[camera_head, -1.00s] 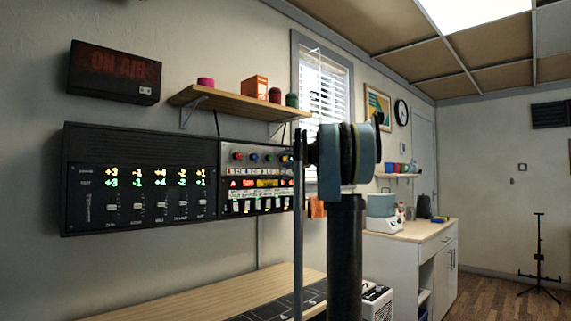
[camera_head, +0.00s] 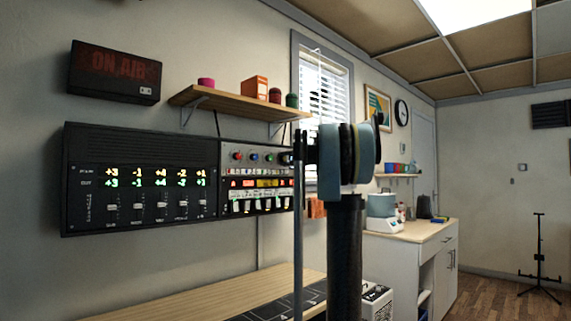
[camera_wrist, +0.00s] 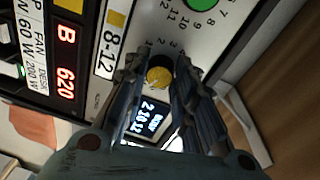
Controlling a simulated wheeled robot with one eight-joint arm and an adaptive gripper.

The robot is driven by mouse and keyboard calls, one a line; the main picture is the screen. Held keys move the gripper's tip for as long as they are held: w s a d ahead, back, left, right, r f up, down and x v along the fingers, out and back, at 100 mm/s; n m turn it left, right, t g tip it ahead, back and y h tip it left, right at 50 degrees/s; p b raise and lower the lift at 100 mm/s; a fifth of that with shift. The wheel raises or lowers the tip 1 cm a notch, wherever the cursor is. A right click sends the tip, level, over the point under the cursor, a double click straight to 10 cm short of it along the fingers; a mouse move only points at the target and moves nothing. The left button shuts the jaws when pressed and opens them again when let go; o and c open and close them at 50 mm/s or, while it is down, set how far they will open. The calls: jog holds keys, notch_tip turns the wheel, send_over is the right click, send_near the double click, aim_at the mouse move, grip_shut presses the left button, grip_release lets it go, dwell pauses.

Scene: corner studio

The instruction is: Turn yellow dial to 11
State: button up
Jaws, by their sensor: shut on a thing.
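The yellow dial (camera_wrist: 159,74) shows near the middle of the wrist view, on a light panel face. My gripper (camera_wrist: 161,62) has one finger on each side of it and is shut on it. Scale numbers are printed around the dial, but the fingers hide part of the scale, and I cannot tell where its mark points. A small lit display (camera_wrist: 150,118) with digits sits just below the dial, partly between the fingers. In the head view the control panel (camera_head: 228,157) is on the left wall; my arm hides its right end, the yellow dial and my gripper.
A green dial (camera_wrist: 200,3) with a numbered scale is above the yellow one. A red-digit display (camera_wrist: 66,60) and an "8-12" label (camera_wrist: 110,52) are to the left. A shelf (camera_head: 235,98) is above the panel, and a wooden desk (camera_head: 215,298) below.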

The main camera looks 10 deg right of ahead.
jog(key=shift+f, duration=0.1)
jog(key=o, duration=1.1)
jog(key=shift+d, duration=0.1)
jog(key=v, duration=1.1)
jog(key=shift+s+d+f, duration=0.1)
jog(key=shift+s+d, duration=0.15)
jog(key=shift+s, duration=0.05)
